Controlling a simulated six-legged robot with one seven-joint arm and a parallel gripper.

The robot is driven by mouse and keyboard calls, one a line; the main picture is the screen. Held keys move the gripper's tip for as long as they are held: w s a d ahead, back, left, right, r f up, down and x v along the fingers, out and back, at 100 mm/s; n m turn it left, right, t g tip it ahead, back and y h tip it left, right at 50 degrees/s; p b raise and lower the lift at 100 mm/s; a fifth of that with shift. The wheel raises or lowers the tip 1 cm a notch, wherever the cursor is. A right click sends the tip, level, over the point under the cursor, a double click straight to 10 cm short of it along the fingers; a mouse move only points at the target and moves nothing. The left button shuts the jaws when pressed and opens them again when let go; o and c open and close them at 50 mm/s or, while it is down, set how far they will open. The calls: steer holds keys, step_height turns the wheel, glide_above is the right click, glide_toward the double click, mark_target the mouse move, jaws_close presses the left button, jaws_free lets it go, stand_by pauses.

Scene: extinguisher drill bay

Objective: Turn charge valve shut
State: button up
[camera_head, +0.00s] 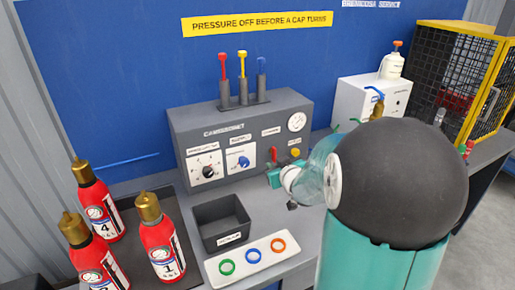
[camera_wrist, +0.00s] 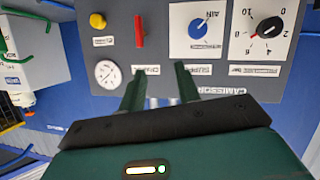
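The charge valve is a red lever (camera_head: 274,155) on the sloping front of the grey console (camera_head: 185,122), standing upright in the head view. In the wrist view, which is upside down, the red lever (camera_wrist: 140,30) lies along the picture's vertical, in line with the charge label (camera_wrist: 146,70). My gripper (camera_head: 274,177) is in front of the console, just below the lever in the head view. In the wrist view my gripper (camera_wrist: 160,80) has its two green fingers spread apart with nothing between them. The lever is beyond the fingertips and appears untouched.
A yellow button (camera_wrist: 97,20), a pressure gauge (camera_wrist: 105,73), a blue knob (camera_wrist: 198,27) and a black dial (camera_wrist: 269,27) surround the lever. A black bin (camera_head: 221,222), a ring tray (camera_head: 251,261) and red extinguishers (camera_head: 161,245) stand left of my arm.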

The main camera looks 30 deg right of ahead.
mark_target(275, 154)
steer(key=s+d+f+t+y, duration=0.2)
steer(key=d+f+t, duration=0.2)
steer(key=d+f, duration=0.3)
steer(key=w, duration=1.4)
steer(key=shift+w+d+r, duration=0.1)
steer(key=shift+d+r, duration=0.1)
steer(key=shift+d, duration=0.05)
jaws_close()
